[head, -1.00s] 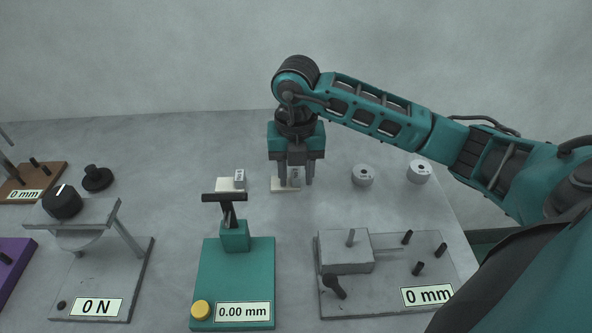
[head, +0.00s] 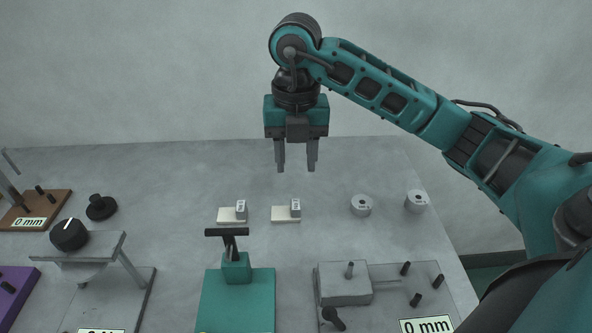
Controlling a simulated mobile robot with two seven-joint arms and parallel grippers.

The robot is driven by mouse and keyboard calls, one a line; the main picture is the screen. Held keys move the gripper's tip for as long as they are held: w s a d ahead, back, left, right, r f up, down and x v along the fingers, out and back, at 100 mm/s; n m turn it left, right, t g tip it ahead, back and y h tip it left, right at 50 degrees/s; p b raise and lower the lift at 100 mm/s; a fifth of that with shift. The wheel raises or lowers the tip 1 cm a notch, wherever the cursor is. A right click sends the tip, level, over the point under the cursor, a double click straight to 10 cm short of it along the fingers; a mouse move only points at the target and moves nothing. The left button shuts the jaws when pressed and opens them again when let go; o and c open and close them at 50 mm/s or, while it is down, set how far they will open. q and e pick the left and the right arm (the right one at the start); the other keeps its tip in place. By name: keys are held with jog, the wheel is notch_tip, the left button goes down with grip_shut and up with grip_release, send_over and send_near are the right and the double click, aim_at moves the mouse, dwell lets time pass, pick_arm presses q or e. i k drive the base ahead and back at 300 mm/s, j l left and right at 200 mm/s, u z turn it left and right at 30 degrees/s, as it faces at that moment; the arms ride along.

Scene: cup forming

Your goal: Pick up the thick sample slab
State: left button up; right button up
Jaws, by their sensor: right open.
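Two small grey upright labelled pieces stand at the right ends of pale flat plates at mid-table. The left piece (head: 241,207) is on the left plate (head: 228,216), and the right piece (head: 296,207) is on the right plate (head: 281,215). Their labels are too small to read, so I cannot tell which is the thick sample slab. My right gripper (head: 296,168) is open and empty, pointing down above and behind the right piece, clear of it. My left gripper is not in view.
Two grey cylinders (head: 361,206) (head: 416,201) stand to the right. In front are a teal gauge stand (head: 237,295) and a grey fixture (head: 345,283) with pegs. A grey press (head: 95,246) and black knob piece (head: 101,207) are at left. The table behind the plates is clear.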

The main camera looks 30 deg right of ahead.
aim_at(238, 216)
jog(key=k+j, duration=0.8)
jog(key=k, duration=0.05)
